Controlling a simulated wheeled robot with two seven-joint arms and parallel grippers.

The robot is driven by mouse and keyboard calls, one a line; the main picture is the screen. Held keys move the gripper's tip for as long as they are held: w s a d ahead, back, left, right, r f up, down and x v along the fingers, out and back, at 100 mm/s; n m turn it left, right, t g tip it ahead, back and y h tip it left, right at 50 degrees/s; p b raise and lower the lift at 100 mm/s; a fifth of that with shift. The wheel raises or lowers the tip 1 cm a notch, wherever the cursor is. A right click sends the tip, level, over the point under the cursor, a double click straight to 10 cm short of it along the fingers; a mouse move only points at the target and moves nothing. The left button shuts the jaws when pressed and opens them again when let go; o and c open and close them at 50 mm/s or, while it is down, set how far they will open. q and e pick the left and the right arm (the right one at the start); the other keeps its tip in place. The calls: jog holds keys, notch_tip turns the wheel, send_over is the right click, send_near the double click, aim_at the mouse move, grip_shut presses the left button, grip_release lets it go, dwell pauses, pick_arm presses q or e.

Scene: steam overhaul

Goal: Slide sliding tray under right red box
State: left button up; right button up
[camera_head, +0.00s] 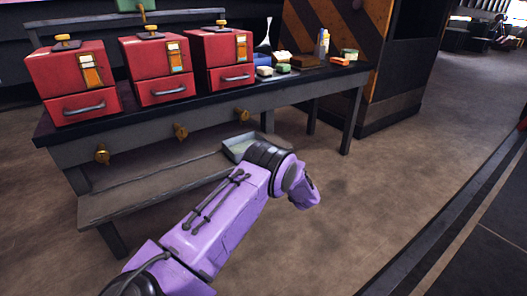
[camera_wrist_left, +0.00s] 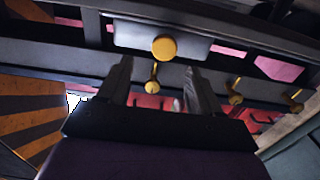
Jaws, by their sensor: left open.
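The right red box (camera_head: 220,58) stands on the table's right part, with a brass knob (camera_head: 243,114) on the table front below it. A shallow grey tray (camera_head: 234,146) shows low under the table beneath that box, partly hidden by my left arm. In the left wrist view, which looks upside down, a grey panel (camera_wrist_left: 125,36) with a large yellow knob (camera_wrist_left: 163,47) faces my left gripper (camera_wrist_left: 160,82). This gripper is open, and the knob appears just beyond its fingertips, not visibly held. The head view does not show its fingers. My right gripper is out of view.
Two more red boxes (camera_head: 72,83) (camera_head: 156,70) stand to the left on the dark table (camera_head: 200,97). Small items (camera_head: 305,61) lie at its right end. A low shelf (camera_head: 150,182) runs underneath. The floor (camera_head: 350,200) to the right is clear.

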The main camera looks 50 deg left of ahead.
pick_arm(q)
jog(key=d, duration=0.4)
jog(key=shift+s+d+p, duration=0.35)
jog(key=shift+p, duration=0.05)
